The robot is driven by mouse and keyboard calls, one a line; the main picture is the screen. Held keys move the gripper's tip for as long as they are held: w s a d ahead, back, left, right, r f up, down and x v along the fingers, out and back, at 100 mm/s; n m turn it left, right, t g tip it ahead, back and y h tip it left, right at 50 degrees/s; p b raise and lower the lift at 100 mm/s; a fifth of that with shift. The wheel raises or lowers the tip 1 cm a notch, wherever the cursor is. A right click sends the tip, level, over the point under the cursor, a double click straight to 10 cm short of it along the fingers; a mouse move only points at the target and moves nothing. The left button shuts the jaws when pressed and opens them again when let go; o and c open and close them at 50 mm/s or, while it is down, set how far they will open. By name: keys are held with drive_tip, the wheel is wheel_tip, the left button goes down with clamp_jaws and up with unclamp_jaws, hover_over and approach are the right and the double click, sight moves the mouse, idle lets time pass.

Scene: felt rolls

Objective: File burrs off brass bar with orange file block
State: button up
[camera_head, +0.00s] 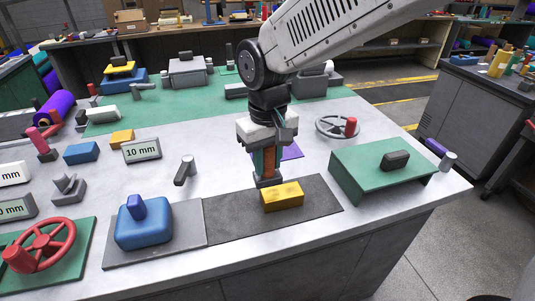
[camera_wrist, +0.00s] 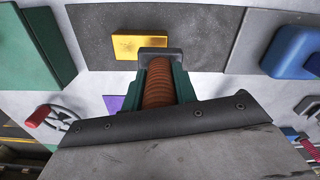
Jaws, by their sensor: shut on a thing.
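My gripper (camera_head: 264,150) points down over the middle of the bench and is shut on an orange-brown ribbed handle with a dark grey end, which I take to be the orange file block (camera_head: 265,163). In the wrist view its ribbed body (camera_wrist: 158,84) stands between the green fingers. The yellow brass bar (camera_head: 283,196) lies on a dark plate (camera_head: 237,222), with dark marks on its top. The bar also shows in the wrist view (camera_wrist: 128,47), partly covered by the tool's grey end. I cannot tell whether the two touch.
A blue block with a knob (camera_head: 143,227) stands left on a grey plate. A green raised stand (camera_head: 373,186) is close at the right, with a grey handwheel (camera_head: 330,128) behind it. A small hammer-shaped grey item (camera_head: 185,171) lies left of my gripper.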

sight(269, 175)
drive_tip(key=shift+f, duration=1.8)
drive_tip(key=shift+f, duration=0.4)
drive_tip(key=shift+d, duration=0.15)
drive_tip(key=shift+w+d+r, duration=0.1)
drive_tip(key=shift+w+d, duration=0.15)
drive_tip(key=shift+d, duration=0.5)
drive_tip(key=shift+w+d, duration=0.2)
drive_tip(key=shift+d, duration=0.65)
drive_tip(key=shift+w+d, duration=0.25)
drive_tip(key=shift+d, duration=0.65)
drive_tip(key=shift+w+d, duration=0.2)
drive_tip(key=shift+d, duration=0.65)
drive_tip(key=shift+d, duration=0.1)
